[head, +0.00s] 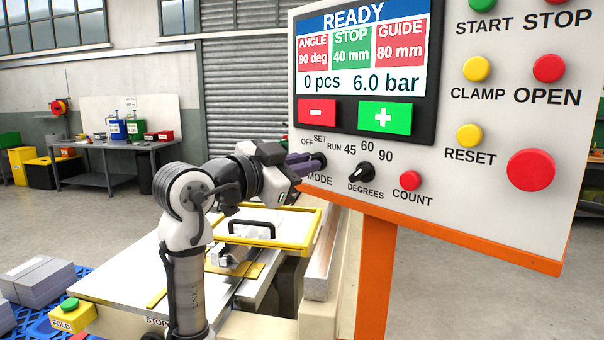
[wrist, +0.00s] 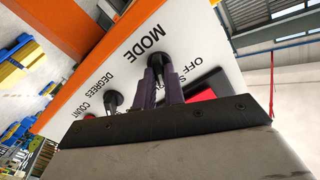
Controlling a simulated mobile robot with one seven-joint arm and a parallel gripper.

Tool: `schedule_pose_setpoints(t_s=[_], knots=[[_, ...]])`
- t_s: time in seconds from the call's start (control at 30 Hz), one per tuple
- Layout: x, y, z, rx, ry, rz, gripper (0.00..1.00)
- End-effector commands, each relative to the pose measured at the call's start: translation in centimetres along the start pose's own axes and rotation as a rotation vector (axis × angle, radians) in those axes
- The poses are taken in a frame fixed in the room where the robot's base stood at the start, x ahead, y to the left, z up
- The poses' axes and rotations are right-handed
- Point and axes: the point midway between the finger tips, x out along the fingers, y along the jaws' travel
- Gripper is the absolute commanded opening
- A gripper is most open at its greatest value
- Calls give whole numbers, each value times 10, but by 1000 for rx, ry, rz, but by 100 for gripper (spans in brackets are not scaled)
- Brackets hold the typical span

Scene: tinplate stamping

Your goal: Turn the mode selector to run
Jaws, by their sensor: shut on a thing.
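The mode selector (head: 320,160) is a small dark knob at the panel's lower left, above the word MODE, with OFF, SET and RUN printed around it. My gripper (head: 308,161) reaches it from the left, its purple-grey fingers shut on the knob. In the wrist view the fingers (wrist: 161,84) stand on either side of the dark knob (wrist: 158,68), beside the upside-down MODE label. The fingers hide much of the knob, and I cannot tell which mark it points to. The panel screen (head: 361,54) reads READY.
The black DEGREES knob (head: 361,172) and red COUNT button (head: 410,181) sit right of the selector. The red minus key (head: 317,113) is just above it. Below the arm is a machine bed with a yellow-framed guard (head: 262,242).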

Motion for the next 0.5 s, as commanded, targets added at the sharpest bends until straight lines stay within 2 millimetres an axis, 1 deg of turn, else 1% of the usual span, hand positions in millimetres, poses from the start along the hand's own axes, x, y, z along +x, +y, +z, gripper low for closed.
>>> schedule_pose_setpoints(t_s=[0.2,0.5], knots=[[0,1,0,163,3,-2,0],[0,1,0,305,3,-2,0]])
